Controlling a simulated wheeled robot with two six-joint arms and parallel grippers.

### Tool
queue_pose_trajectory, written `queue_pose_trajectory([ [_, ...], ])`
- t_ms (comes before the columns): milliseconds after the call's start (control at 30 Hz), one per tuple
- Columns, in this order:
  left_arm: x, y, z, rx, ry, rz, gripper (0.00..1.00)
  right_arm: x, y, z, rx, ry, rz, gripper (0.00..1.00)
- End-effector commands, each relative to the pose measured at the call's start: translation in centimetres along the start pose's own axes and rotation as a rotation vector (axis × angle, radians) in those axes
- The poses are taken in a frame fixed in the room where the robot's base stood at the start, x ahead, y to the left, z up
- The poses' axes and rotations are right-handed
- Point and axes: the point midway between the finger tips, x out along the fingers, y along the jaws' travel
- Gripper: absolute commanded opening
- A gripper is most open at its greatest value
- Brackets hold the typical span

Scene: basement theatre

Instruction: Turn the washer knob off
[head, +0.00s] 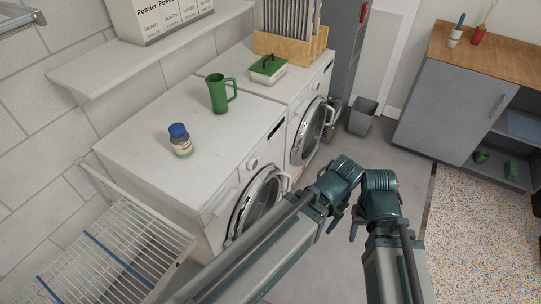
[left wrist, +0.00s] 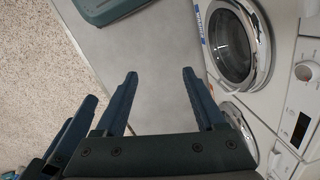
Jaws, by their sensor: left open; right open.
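Two white front-loading machines stand side by side against the wall. The near machine (head: 215,190) has a round knob (head: 252,163) on its front panel, above its round glass door (head: 257,205). The far machine (head: 296,95) has a similar knob and door (head: 309,131). In the left wrist view, a white knob (left wrist: 306,71) shows at the right edge, with a dark display below it. My left gripper (left wrist: 160,76) is open and empty over the floor, left of the doors and apart from the knobs. My right gripper (head: 356,224) is open, pointing down in front of the machines, partly hidden by the arms.
A white wire drying rack (head: 115,252) stands at left. A grey bin (head: 362,117) and grey cabinet (head: 450,110) stand beyond clear floor.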

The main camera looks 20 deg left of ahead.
Motion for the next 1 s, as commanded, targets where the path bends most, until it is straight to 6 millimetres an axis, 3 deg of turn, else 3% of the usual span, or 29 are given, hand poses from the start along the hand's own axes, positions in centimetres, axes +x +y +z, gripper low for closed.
queue_pose_trajectory([
  [33,1.4,0.1,0.0,0.000,0.000,0.000,0.82,1.4,-0.1,-0.1,0.000,0.000,0.000,0.50],
  [100,3.3,0.3,-0.2,0.000,0.000,-0.001,0.92,3.3,-0.3,-0.2,0.000,0.000,0.001,0.50],
  [600,21.3,1.4,-1.4,-0.011,0.004,-0.003,0.92,21.2,-1.9,-1.2,-0.003,0.000,0.007,0.50],
  [700,24.2,1.2,-1.8,-0.024,0.008,0.001,0.92,24.1,-2.1,-1.4,-0.003,0.000,0.008,0.50],
  [1000,30.0,-0.9,-2.8,-0.086,0.027,0.015,0.92,29.6,-2.6,-1.7,-0.004,0.001,0.011,0.50],
])
